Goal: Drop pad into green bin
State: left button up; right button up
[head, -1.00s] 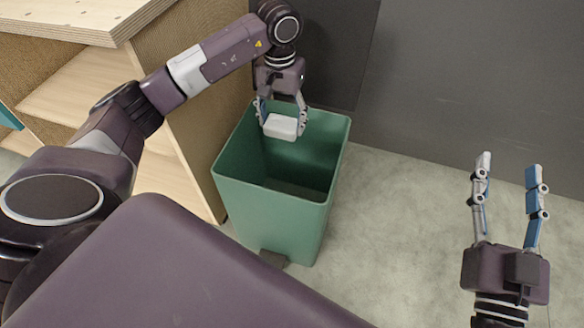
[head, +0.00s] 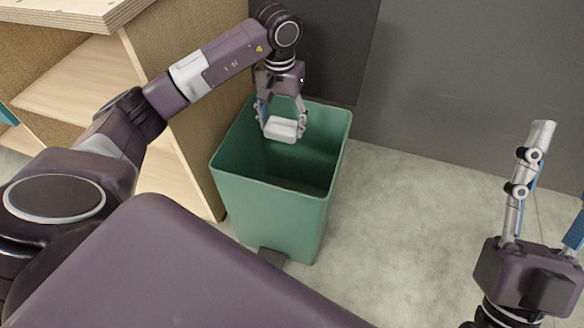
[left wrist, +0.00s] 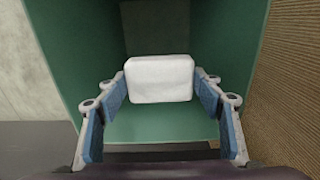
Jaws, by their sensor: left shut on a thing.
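The white pad (head: 281,129) is a small rounded block held between the fingers of my left gripper (head: 282,125). The gripper points down over the open mouth of the green bin (head: 268,206), with the pad at about rim level inside the opening. In the left wrist view the pad (left wrist: 159,78) sits between both blue-lined fingers, with the bin's green wall (left wrist: 63,38) around it. My right gripper (head: 560,190) is at the right edge of the head view, its fingers spread apart and empty; one finger is partly cut off.
A wooden shelf unit (head: 187,120) stands just left of the bin. A dark grey wall (head: 470,90) runs behind. The grey floor (head: 400,225) right of the bin is clear. A dark pedal (head: 271,257) shows at the bin's foot.

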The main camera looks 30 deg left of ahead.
pick_arm(q)
jog(key=o, duration=1.1)
notch_tip(320, 180, up, 12)
jog(key=shift+s, duration=0.1)
dwell(0.5)
